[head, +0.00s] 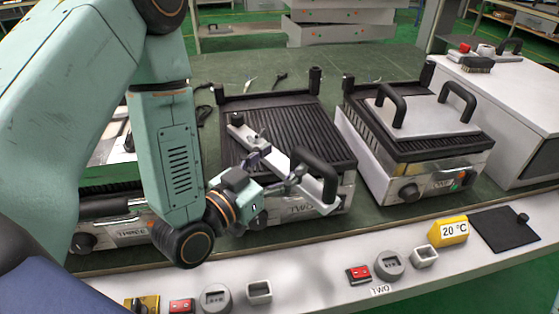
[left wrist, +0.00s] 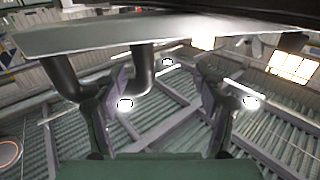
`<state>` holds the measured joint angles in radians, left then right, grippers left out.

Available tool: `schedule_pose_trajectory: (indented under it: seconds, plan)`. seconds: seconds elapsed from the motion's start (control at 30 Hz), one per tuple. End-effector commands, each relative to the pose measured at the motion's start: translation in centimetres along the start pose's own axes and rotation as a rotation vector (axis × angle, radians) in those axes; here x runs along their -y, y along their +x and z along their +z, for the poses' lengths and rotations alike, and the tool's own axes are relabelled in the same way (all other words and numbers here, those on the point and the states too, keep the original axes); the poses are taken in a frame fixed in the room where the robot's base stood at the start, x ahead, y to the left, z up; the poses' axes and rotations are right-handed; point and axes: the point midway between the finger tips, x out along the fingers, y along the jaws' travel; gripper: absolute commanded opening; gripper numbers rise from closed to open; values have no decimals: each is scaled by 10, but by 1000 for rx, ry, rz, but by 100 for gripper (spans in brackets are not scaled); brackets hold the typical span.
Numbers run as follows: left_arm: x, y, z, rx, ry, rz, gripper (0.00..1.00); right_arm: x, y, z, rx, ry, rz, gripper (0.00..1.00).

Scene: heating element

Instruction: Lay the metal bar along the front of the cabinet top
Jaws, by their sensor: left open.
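In the left wrist view the open fingers (left wrist: 163,95) flank part of a black U-shaped handle (left wrist: 145,70) beneath a metal surface (left wrist: 120,37); contact cannot be told. The cabinet top (head: 480,75) is at the right. My right gripper is not in view.
A second grill (head: 425,150) right of TWO carries a metal plate (head: 425,113) with two black handles. A brush (head: 477,64) and other small items stand at the cabinet's back. A white control ledge (head: 320,275) with buttons and a yellow 20 °C sign (head: 448,230) runs along the front.

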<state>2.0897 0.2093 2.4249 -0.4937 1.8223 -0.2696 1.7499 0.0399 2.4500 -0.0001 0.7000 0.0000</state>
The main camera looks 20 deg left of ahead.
Motion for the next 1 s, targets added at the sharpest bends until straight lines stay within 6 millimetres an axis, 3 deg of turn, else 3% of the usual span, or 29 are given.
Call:
schedule_pose_trajectory:
  seconds: [0.3,0.53,1.0]
  plan:
    - [0,0,-1,-2,0,0,100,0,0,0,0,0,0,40]
    - [0,0,-1,-2,0,0,100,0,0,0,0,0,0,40]
    - [0,0,0,-2,0,0,62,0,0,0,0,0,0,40]
